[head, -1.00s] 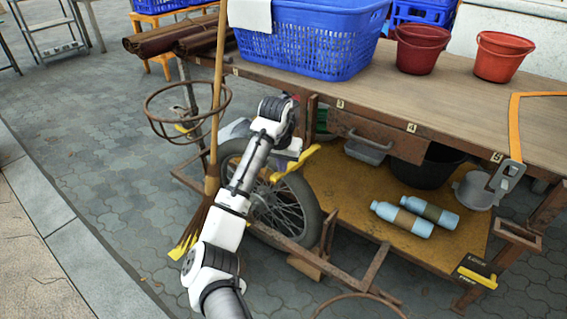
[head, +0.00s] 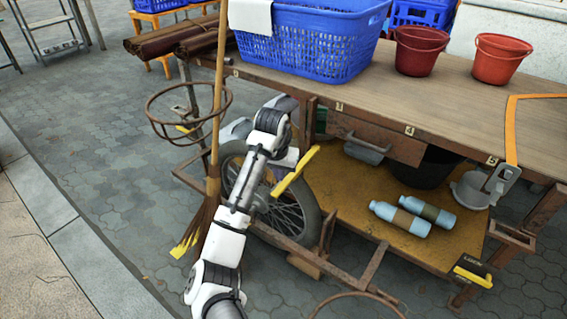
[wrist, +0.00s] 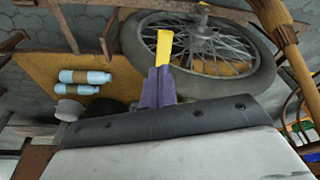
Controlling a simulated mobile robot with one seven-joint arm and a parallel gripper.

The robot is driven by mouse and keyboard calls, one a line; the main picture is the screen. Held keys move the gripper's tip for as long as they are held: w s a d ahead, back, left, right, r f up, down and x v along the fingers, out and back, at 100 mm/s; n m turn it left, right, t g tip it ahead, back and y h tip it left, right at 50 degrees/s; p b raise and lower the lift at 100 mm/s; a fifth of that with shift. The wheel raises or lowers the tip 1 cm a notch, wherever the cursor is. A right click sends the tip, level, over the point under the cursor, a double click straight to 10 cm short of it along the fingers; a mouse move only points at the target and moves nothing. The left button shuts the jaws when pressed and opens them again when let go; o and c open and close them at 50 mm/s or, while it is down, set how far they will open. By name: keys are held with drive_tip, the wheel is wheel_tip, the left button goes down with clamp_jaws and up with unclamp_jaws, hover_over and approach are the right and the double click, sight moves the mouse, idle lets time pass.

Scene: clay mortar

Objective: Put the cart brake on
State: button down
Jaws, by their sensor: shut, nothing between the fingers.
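The wooden cart (head: 440,105) stands with its spoked wheel (head: 290,215) below the near side. A yellow bar (head: 297,170), which looks like a lever, slants in front of the wheel. My gripper (head: 291,158) is shut and empty close beside the bar's middle; I cannot tell whether it touches. In the wrist view my purple-grey fingers (wrist: 157,88) are together, and the yellow bar (wrist: 165,48) shows just beyond their tips, with the wheel (wrist: 215,50) behind. A small dark plate with LOCK lettering and a yellow part (head: 472,274) is at the cart's lower right corner.
A broom (head: 217,110) and a rusty ring holder (head: 188,112) stand left of my arm. Blue bottles (head: 413,215) lie on the cart's lower yellow shelf. A blue basket (head: 305,40) and red buckets (head: 420,50) stand on top. Paving at the left is open.

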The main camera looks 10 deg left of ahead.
drive_tip(key=p+v, duration=0.4)
drive_tip(key=v, duration=0.9)
drive_tip(key=shift+r, duration=0.35)
drive_tip(key=shift+s, duration=0.1)
